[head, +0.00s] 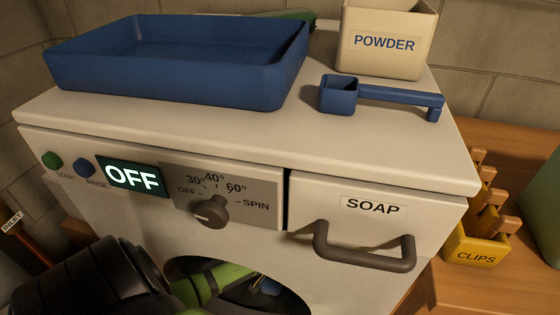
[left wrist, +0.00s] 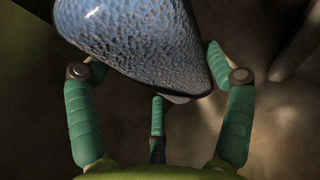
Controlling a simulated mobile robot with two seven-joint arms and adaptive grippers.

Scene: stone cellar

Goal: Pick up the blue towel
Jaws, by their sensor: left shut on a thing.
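The blue towel (left wrist: 140,45) is a rounded, speckled light-blue bundle at the top of the left wrist view. My left gripper (left wrist: 158,82) has its three green fingers around the towel's near end and is shut on it. In the head view my left gripper (head: 258,285) reaches into the dark round opening of the white washing machine (head: 120,220). Only a small bluish patch shows by the fingers there, and the machine's front hides the rest. My right gripper is not in view.
On the machine top stand a blue tray (head: 170,82), a POWDER box (head: 385,50) and a blue scoop (head: 385,95). The SOAP drawer handle (head: 365,255) and dial (head: 212,211) stick out above the opening. A yellow CLIPS box (head: 475,248) stands right on a wooden surface.

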